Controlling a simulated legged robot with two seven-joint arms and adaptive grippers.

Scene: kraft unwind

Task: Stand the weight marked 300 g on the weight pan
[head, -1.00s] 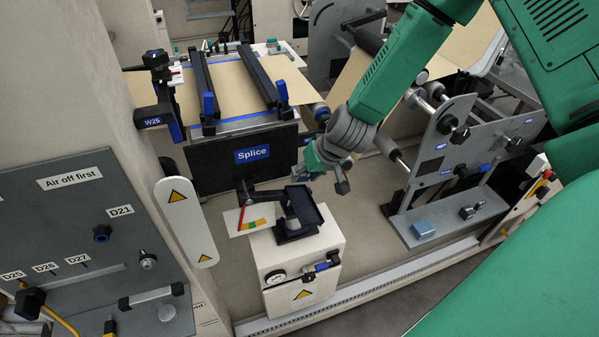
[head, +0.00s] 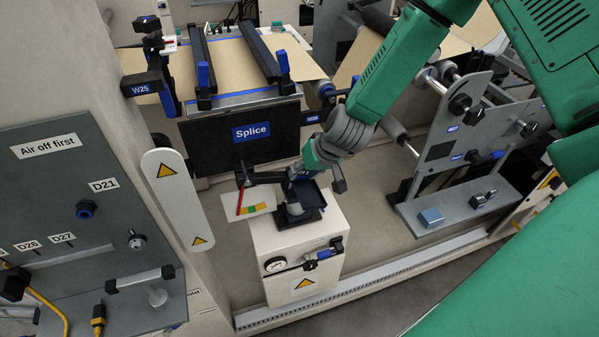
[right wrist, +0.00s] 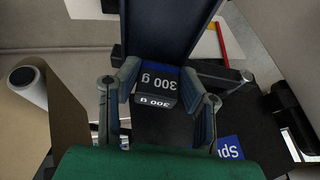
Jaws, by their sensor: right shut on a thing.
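The 300 g weight (right wrist: 158,82) is a small dark block with a blue top band and white "300 g" lettering. My right gripper (right wrist: 163,100) is shut on it, one finger at each side. In the head view the same gripper (head: 303,178) is over the scale, and I cannot make out the weight there. The weight pan (head: 316,199) is a dark shallow tray with raised edges on the scale. The pan (right wrist: 170,25) also fills the top middle of the right wrist view, right beside the weight. I cannot tell whether the weight touches it. My left gripper is out of view.
The scale's pointer and coloured dial (head: 258,203) are just left of the pan. The scale stands on a white cabinet (head: 285,249) with a gauge. The "Splice" panel (head: 240,135) is close behind.

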